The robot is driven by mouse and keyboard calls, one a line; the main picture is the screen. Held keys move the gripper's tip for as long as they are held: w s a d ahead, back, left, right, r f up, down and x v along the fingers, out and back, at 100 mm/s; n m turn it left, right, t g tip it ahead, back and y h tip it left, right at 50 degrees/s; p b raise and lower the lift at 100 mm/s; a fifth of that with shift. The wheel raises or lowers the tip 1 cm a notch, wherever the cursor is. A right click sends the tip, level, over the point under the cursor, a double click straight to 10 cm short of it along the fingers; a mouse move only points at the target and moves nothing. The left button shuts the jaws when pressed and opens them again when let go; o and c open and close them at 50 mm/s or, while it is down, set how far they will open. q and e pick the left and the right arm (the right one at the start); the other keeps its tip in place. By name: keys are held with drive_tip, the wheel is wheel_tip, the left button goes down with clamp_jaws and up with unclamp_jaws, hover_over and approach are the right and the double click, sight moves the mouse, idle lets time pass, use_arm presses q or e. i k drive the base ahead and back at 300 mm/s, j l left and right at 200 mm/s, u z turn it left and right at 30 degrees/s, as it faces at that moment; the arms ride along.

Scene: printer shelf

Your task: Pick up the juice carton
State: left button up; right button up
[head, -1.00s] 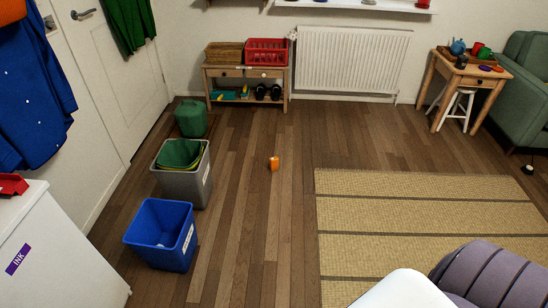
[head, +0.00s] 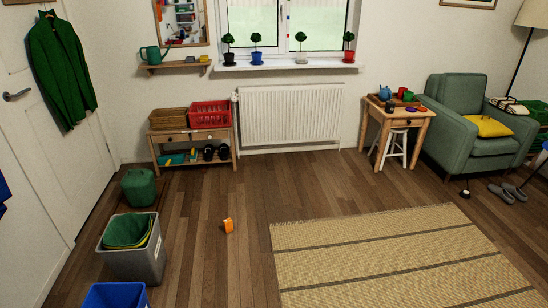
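A small orange carton (head: 228,226), which looks like the juice carton, stands on the wooden floor in the head view, left of the woven rug. Nothing touches it. It is small in the picture, so its label cannot be read. Neither of my grippers shows in the head view.
A grey bin (head: 135,262), a green container (head: 139,189) and a blue bin (head: 116,296) stand along the left. A rug (head: 390,226) lies at right. A wooden bench (head: 168,136), a small table (head: 415,121) and an armchair (head: 468,108) are farther back. Bare floor surrounds the carton.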

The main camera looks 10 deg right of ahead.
sight(228, 225)
drive_tip(key=i+j+z, duration=0.1)
drive_tip(key=i+z, duration=0.3)
drive_tip(key=i, duration=1.5)
drive_tip(key=i+z, duration=0.2)
drive_tip(key=i, duration=1.95)
drive_tip(key=i+j+u, duration=0.2)
drive_tip(key=u, duration=0.2)
drive_tip(key=i+u, duration=0.85)
drive_tip(key=i+l+u, duration=0.15)
drive_tip(key=u, duration=0.3)
drive_tip(key=i+l+u, duration=0.4)
drive_tip(key=i+j+u, duration=0.25)
drive_tip(key=u, duration=0.15)
drive_tip(key=i+j+u, duration=0.15)
drive_tip(key=i+u, duration=0.6)
drive_tip(key=i, duration=0.15)
drive_tip(key=i+l+u, duration=0.1)
drive_tip(key=i+u, duration=0.4)
drive_tip(key=u, duration=0.3)
drive_tip(key=i+u, duration=0.15)
drive_tip(key=u, duration=0.25)
drive_tip(key=i+l+u, duration=0.1)
drive_tip(key=u, duration=0.3)
drive_tip(key=i+l+u, duration=0.1)
drive_tip(key=u, duration=0.3)
drive_tip(key=l+u, duration=0.2)
drive_tip(key=u, duration=0.25)
drive_tip(key=i, duration=0.05)
